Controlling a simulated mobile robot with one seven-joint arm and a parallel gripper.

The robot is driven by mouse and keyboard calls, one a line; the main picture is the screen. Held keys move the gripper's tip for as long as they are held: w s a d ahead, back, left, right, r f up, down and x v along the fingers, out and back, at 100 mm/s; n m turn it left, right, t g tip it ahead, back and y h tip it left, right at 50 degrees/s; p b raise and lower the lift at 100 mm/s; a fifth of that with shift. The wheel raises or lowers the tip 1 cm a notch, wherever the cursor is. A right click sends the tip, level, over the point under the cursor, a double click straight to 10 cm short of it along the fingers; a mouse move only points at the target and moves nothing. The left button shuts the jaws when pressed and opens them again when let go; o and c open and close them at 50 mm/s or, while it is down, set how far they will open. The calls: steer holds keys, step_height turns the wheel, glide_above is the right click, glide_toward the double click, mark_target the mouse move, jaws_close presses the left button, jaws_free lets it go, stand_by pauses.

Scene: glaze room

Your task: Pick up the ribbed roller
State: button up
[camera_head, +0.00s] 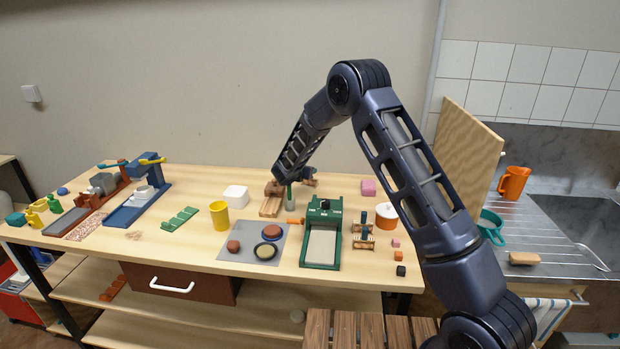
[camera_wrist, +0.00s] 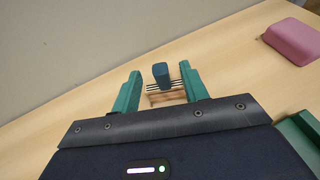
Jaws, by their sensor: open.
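A small piece with a dark blue upright block (camera_wrist: 161,73) and a wooden part crossed by thin dark lines (camera_wrist: 166,97) shows in the wrist view. It looks like the ribbed roller, but it is small and partly hidden. My gripper (camera_wrist: 160,88) is open, its two green fingers on either side of this piece in the picture. No contact shows, and the gripper's dark body hides what is below. In the head view, my arm reaches down to the back of the bench, and its end and the piece there are partly hidden.
A pink block (camera_wrist: 294,40) lies to the right; it also shows in the head view (camera_head: 368,187). The wall is close behind.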

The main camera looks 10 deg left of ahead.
steer(key=x, duration=0.3)
steer(key=shift+w, duration=0.15)
jaws_close()
steer(key=shift+r, duration=0.1)
